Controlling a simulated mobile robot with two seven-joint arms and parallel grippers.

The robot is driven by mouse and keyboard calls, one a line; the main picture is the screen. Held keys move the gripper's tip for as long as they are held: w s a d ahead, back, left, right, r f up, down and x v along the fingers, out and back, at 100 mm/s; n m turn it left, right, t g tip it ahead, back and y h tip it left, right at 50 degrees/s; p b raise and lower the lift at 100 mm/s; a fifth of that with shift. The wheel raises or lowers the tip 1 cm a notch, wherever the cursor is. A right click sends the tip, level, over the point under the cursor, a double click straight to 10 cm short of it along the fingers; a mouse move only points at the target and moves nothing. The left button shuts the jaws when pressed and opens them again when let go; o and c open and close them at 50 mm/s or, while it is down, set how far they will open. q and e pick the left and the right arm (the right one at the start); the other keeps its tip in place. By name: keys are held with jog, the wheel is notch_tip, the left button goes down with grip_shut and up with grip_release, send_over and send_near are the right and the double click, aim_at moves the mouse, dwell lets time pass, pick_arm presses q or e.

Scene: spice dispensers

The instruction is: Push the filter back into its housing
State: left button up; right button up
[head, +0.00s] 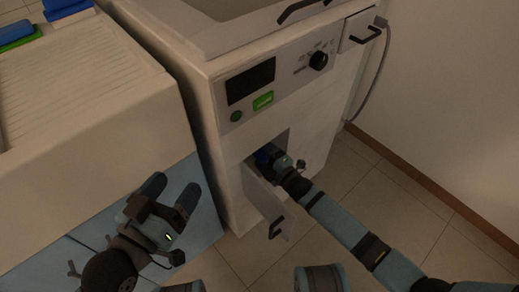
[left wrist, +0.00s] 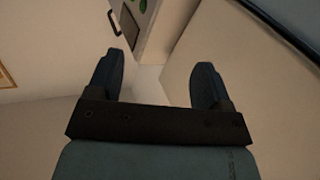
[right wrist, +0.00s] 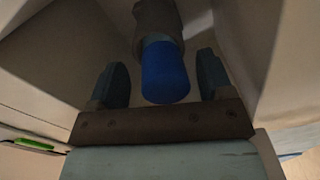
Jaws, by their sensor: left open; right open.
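The filter shows in the right wrist view as a blue cylindrical cap (right wrist: 165,72) with a grey-brown collar (right wrist: 157,20) behind it. In the head view a bit of its blue (head: 264,157) shows inside the lower opening of the white machine (head: 290,100). My right gripper (right wrist: 163,85) is open, with one finger on each side of the blue cap; I cannot tell whether they touch it. It reaches into the opening in the head view (head: 272,160). My left gripper (head: 172,192) is open and empty, in front of the blue cabinet. How deep the filter sits is hidden.
The opening's small door (head: 265,205) hangs open with a dark handle. A white sink counter (head: 80,100) above blue cabinet fronts (head: 200,200) stands left of the machine. A wall (head: 450,90) is at the right. Tiled floor (head: 345,165) is free to the right.

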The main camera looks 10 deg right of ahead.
pick_arm(q)
jog(key=r+t+p, duration=0.1)
jog(key=r, duration=0.1)
jog(key=r+t+p, duration=0.1)
jog(key=r+p, duration=0.1)
jog(key=r, duration=0.1)
jog(key=shift+s+a+r, duration=0.1)
jog(key=shift+a+r, duration=0.1)
jog(key=shift+r, duration=0.1)
pick_arm(e)
jog(key=v, duration=1.1)
jog(key=shift+s+d, duration=0.2)
jog(key=shift+s, duration=0.1)
